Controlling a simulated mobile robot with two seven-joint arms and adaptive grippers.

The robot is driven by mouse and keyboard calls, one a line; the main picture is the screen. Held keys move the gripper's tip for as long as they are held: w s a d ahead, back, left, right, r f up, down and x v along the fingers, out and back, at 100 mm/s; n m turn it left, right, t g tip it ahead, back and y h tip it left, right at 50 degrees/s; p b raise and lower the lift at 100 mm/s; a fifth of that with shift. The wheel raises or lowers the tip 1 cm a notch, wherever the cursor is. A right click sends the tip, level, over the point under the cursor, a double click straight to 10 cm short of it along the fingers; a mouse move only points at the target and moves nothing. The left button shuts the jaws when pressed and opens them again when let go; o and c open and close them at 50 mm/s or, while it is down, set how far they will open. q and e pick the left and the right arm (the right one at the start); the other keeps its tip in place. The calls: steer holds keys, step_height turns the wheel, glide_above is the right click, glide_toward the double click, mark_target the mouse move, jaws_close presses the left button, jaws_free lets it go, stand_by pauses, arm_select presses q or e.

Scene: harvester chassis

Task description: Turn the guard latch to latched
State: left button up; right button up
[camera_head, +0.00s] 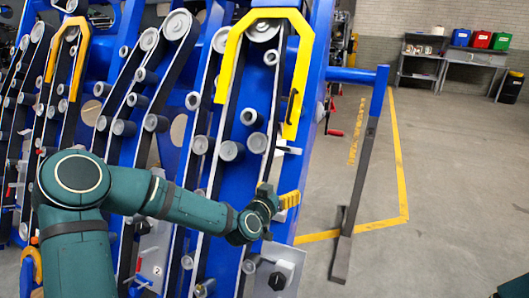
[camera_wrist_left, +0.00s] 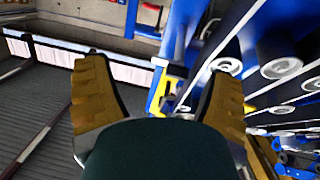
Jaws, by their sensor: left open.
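A yellow guard (camera_head: 236,54) arches over the belts and pulleys at the top of the blue chassis. A dark handle-like part (camera_head: 291,106) sits on its right leg. Lower down, a grey plate (camera_head: 290,262) carries a small black knob (camera_head: 277,281). I cannot tell for certain which of these is the guard latch, nor its setting. My left gripper (camera_head: 291,199) is between the guard's leg and the plate, at the chassis's right edge. Its yellow fingers are spread and empty in the left wrist view (camera_wrist_left: 160,65). My right gripper is not in view.
The blue chassis (camera_head: 312,100) fills the left and middle, crowded with pulleys and belts. A blue-topped post (camera_head: 367,140) stands right of my left gripper. Open floor lies beyond it, with a yellow line (camera_head: 400,170). Shelves (camera_head: 420,62) and coloured bins stand far back.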

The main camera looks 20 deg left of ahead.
mark_target(283, 147)
arm_select(q)
steer(key=a+r+t+y, duration=0.2)
steer(key=a+r, duration=0.2)
steer(key=r, duration=0.2)
steer(key=w, duration=1.4)
steer(key=shift+w+d+f, duration=0.1)
steer(key=shift+d+f, duration=0.05)
steer(key=shift+f, duration=0.05)
steer(key=shift+c, duration=0.3)
steer(key=c, duration=1.1)
